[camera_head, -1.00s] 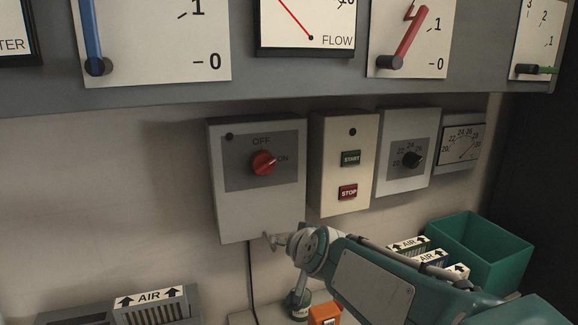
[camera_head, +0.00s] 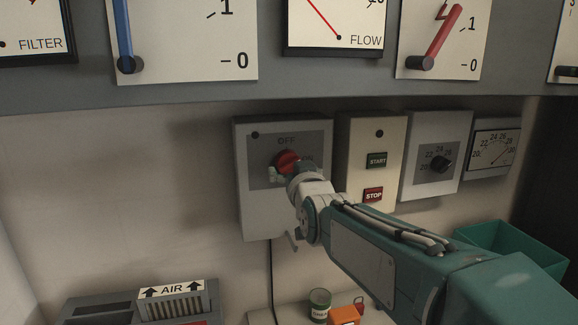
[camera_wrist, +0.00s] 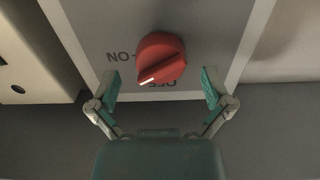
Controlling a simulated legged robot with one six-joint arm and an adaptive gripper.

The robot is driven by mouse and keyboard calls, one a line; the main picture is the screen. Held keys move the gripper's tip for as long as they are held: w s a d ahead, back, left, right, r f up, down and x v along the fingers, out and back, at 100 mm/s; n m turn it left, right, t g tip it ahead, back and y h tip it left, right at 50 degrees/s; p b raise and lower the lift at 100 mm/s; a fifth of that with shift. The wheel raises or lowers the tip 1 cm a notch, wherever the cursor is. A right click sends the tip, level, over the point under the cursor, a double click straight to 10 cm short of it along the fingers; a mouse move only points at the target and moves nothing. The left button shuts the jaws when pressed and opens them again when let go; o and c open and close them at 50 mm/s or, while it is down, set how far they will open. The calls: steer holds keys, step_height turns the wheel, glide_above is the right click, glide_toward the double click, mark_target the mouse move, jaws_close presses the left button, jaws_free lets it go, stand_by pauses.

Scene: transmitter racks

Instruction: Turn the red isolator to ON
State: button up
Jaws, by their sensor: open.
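The red isolator knob (camera_head: 288,161) sits on the grey isolator box (camera_head: 262,215) on the wall, with the OFF label above it. In the wrist view, which is upside down, the red knob (camera_wrist: 162,58) shows whole, with ON to its left and OFF below it. Its white mark points down and left, towards OFF's near end. My gripper (camera_wrist: 160,83) is open, with one teal finger on each side, both apart from the knob. In the head view my arm partly hides the knob and the ON label.
The START/STOP box (camera_head: 357,185) and a dial box (camera_head: 436,180) hang close to the right. A gauge panel (camera_head: 200,98) overhangs above. Below are an AIR filter (camera_head: 172,292), a green can (camera_head: 319,304), an orange item (camera_head: 343,315) and a teal bin (camera_head: 510,245).

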steer(key=shift+x, duration=1)
steer(key=shift+w+a, duration=0.15)
steer(key=shift+w, duration=0.15)
steer(key=c, duration=1.1)
steer(key=shift+o, duration=0.2)
steer(key=shift+m, duration=2.9)
